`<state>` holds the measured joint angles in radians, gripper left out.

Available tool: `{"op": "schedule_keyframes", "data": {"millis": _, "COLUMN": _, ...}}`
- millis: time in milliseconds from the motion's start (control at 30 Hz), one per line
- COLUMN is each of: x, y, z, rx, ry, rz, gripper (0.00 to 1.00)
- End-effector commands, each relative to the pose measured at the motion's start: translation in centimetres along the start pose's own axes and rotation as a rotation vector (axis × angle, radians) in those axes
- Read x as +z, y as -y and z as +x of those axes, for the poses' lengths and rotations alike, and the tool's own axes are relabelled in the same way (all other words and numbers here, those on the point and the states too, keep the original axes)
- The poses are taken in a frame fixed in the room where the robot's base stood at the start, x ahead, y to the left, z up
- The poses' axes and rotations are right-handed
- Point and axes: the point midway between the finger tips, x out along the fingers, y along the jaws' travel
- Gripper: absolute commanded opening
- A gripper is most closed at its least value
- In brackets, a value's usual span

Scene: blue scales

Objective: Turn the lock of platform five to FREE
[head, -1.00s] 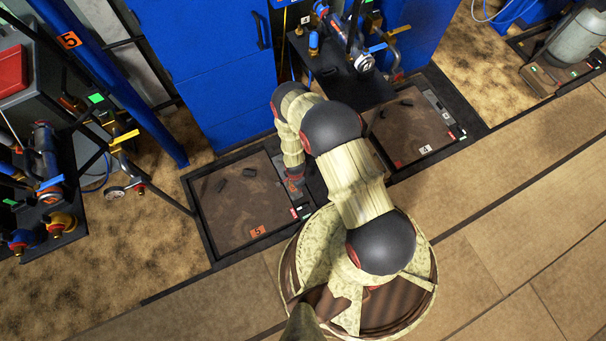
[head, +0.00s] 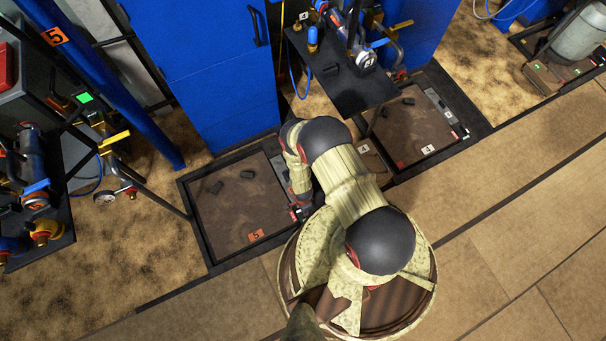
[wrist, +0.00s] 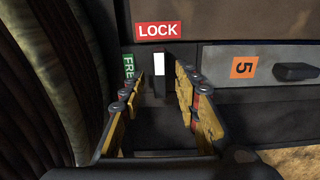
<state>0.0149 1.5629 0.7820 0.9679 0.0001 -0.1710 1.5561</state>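Platform five (head: 225,225) is a dark-framed brown plate with an orange 5 tag (head: 256,236), left of my base in the head view. In the wrist view, its lock has a red LOCK label (wrist: 157,30) and a green FREE label (wrist: 128,68), partly covered by my left finger. A white mark (wrist: 159,64) stands upright just under LOCK, apparently on the dark lock handle. My gripper (wrist: 160,75) is open, its fingers on either side of the mark; contact cannot be told. In the head view my arm mostly hides the gripper and lock at the platform's right edge.
Platform four (head: 415,125) lies to the right, with a dark shelf (head: 345,90) above its left side. Blue cabinets (head: 210,75) stand behind. A blue post (head: 110,95) and pipework rise at left. Open tiled floor (head: 500,225) lies at right.

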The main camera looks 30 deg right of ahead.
Motion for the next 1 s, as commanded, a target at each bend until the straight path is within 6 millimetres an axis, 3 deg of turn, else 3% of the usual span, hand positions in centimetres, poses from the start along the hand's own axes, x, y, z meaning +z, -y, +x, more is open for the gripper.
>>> {"op": "schedule_keyframes", "data": {"millis": 300, "x": 0.0, "y": 0.02, "z": 0.21, "rx": 0.0, "ry": 0.0, "rz": 0.0, "gripper": 0.31}}
{"op": "schedule_keyframes", "data": {"millis": 833, "x": 0.0, "y": 0.02, "z": 0.2, "rx": 0.0, "ry": 0.0, "rz": 0.0, "gripper": 0.01}}
{"op": "schedule_keyframes", "data": {"millis": 1000, "x": 0.0, "y": 0.02, "z": 0.2, "rx": 0.0, "ry": 0.0, "rz": 0.0, "gripper": 0.0}}
